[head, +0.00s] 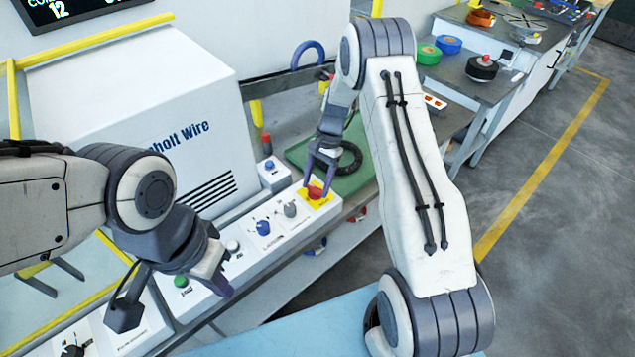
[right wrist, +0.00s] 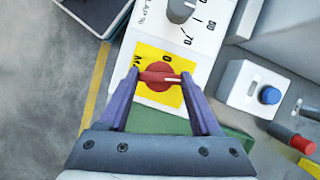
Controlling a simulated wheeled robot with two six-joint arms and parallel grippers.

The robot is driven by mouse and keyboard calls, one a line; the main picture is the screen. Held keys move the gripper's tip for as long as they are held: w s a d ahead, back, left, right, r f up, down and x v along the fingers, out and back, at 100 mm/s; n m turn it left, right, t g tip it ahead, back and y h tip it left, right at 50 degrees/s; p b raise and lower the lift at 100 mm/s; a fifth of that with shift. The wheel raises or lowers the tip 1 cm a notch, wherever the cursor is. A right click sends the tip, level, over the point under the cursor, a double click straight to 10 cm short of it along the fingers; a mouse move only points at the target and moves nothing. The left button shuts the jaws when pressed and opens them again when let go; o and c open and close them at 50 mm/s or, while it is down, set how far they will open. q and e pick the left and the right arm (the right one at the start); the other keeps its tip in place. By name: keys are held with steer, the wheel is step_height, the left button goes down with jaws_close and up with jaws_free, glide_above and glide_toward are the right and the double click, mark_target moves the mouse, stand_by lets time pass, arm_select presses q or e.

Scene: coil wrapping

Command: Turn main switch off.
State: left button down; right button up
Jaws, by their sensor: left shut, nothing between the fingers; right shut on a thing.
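The main switch, a red rotary knob (head: 315,193) on a yellow plate (right wrist: 146,55), sits at the right end of the white control panel. My right gripper (head: 316,188) reaches down over it. In the right wrist view its two purple fingers (right wrist: 160,79) are shut on the red handle (right wrist: 158,77), one at each end. The handle lies roughly crosswise in that view, with a "0" printed above it; the rest of the lettering is partly hidden. My left gripper (head: 222,286) is shut and empty, over the panel near a green button (head: 181,281).
The panel carries a blue knob (head: 263,227), a grey knob (head: 290,209) and a white button (head: 232,246). A small box with a blue button (head: 269,165) stands behind it. A dark coil (head: 349,158) lies on a green mat (head: 372,177). Tape rolls (head: 448,44) sit on the far bench.

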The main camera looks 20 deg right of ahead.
steer(key=n+g+h, duration=0.1)
steer(key=n, duration=0.2)
steer(key=shift+w+a+n, duration=0.1)
steer(key=shift+w+n, duration=0.05)
steer(key=shift+n, duration=0.25)
steer(key=n+h, duration=0.1)
steer(key=n, duration=0.2)
steer(key=shift+a+r+n+g, duration=0.1)
steer(key=shift+n+g, duration=0.2)
steer(key=n+h, duration=0.2)
steer(key=n, duration=0.2)
steer(key=shift+a, duration=0.1)
steer(key=shift+w+n+h, duration=0.1)
steer(key=shift+n+h, duration=0.5)
steer(key=shift+n, duration=1.1)
steer(key=o, duration=1.4)
